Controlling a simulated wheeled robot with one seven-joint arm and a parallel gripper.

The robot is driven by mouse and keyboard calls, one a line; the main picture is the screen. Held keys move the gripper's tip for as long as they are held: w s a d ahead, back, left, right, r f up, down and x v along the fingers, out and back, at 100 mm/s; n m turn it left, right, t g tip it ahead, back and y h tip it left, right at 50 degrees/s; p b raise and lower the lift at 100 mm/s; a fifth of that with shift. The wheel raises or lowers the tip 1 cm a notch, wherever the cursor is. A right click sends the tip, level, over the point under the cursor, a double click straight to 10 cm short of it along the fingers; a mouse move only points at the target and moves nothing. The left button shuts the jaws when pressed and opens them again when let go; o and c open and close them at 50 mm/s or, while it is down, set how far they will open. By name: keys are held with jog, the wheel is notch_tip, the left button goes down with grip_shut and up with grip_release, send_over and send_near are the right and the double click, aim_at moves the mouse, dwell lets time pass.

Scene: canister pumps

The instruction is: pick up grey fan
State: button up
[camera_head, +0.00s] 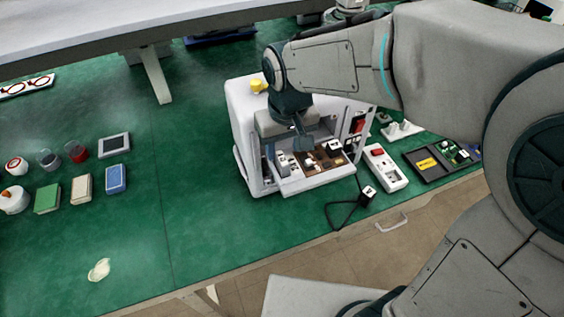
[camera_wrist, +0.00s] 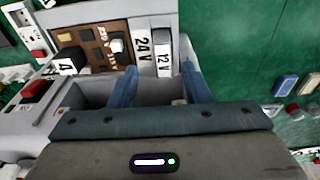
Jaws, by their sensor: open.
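My gripper (camera_head: 303,138) points down at the open front of a white machine (camera_head: 242,105). In the wrist view its two blue fingers (camera_wrist: 158,85) stand apart over a grey recess inside the machine. I see nothing held between them. A brown board (camera_wrist: 90,45) with small parts lies just beyond, beside white labels reading 24V (camera_wrist: 142,45) and 12V (camera_wrist: 163,60). The same brown board shows in the head view (camera_head: 322,158). I cannot make out a grey fan for certain in either view; my gripper and wrist hide part of the machine's inside.
A white device with a red switch (camera_head: 384,168) and a black tray (camera_head: 435,162) stand right of the machine. Small boxes, including a green one (camera_head: 48,198), stand far left. The green table between is mostly clear.

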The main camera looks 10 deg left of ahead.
aim_at(282, 158)
jog(key=f, duration=0.4)
jog(key=shift+a+f+p, duration=0.2)
jog(key=shift+a+p, duration=0.1)
grip_shut()
jog(key=shift+r, duration=0.1)
